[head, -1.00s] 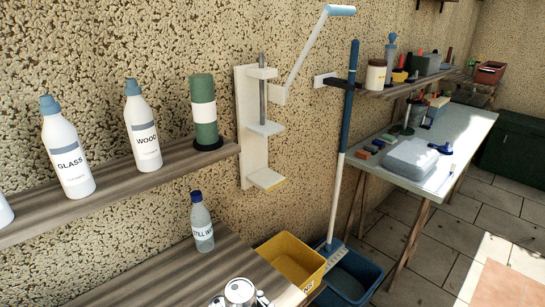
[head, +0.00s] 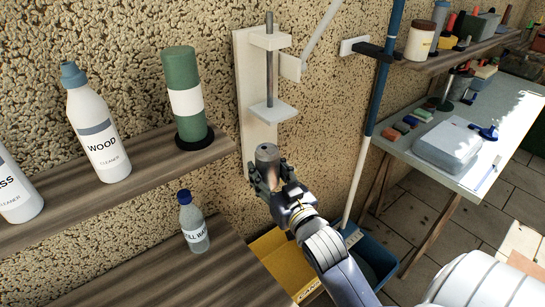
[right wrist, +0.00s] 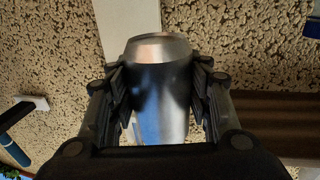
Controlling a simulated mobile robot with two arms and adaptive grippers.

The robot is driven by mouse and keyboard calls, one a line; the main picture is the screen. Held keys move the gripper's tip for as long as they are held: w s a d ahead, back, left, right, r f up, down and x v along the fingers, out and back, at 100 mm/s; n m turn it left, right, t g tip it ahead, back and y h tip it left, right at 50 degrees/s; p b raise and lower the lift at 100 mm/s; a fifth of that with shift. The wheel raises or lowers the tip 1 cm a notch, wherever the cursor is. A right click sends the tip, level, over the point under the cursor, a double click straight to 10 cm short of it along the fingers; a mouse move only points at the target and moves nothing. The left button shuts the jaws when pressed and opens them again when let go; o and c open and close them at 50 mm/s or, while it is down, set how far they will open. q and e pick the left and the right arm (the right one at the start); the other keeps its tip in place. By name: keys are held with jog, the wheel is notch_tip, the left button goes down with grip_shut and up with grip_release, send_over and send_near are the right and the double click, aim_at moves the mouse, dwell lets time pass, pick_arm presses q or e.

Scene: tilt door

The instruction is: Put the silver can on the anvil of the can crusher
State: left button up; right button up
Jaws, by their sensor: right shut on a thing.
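The silver can (head: 266,154) is upright between the fingers of my right gripper (head: 268,180), which is shut on it. In the right wrist view the can (right wrist: 160,90) fills the gap between both fingers. The white can crusher (head: 244,80) is fixed to the wall, with its rod and press plate (head: 272,111) above the can and its lever (head: 318,36) raised. The can's top is apart from the press plate in the picture. The anvil is hidden behind my gripper and the can, so I cannot tell whether they touch. My left gripper is out of view.
A shelf (head: 105,190) at left holds cleaner bottles (head: 98,125) and a green cylinder (head: 183,95). A water bottle (head: 194,222) stands on the lower surface. A yellow bin (head: 283,262) lies below, and a blue-handled pole (head: 388,70) stands right of the crusher.

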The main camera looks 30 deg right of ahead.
jog(key=w+d, duration=0.2)
jog(key=w, duration=0.1)
jog(key=w+d+p, duration=0.1)
jog(key=w+d, duration=0.2)
jog(key=w+d+f+p, duration=0.1)
jog(key=w+d, duration=0.2)
jog(key=shift+w+f, duration=0.1)
jog(key=shift+w, duration=0.2)
jog(key=shift+w+f, duration=0.1)
jog(key=shift+f, duration=0.15)
notch_tip(320, 180, down, 2)
jog(key=shift+f, duration=0.15)
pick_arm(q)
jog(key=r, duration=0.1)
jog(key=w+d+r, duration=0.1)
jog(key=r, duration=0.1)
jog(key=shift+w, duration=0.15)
pick_arm(e)
jog(key=shift+f, duration=0.4)
jog(key=shift+f, duration=0.15)
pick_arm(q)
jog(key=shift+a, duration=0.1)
pick_arm(e)
jog(key=o, duration=1)
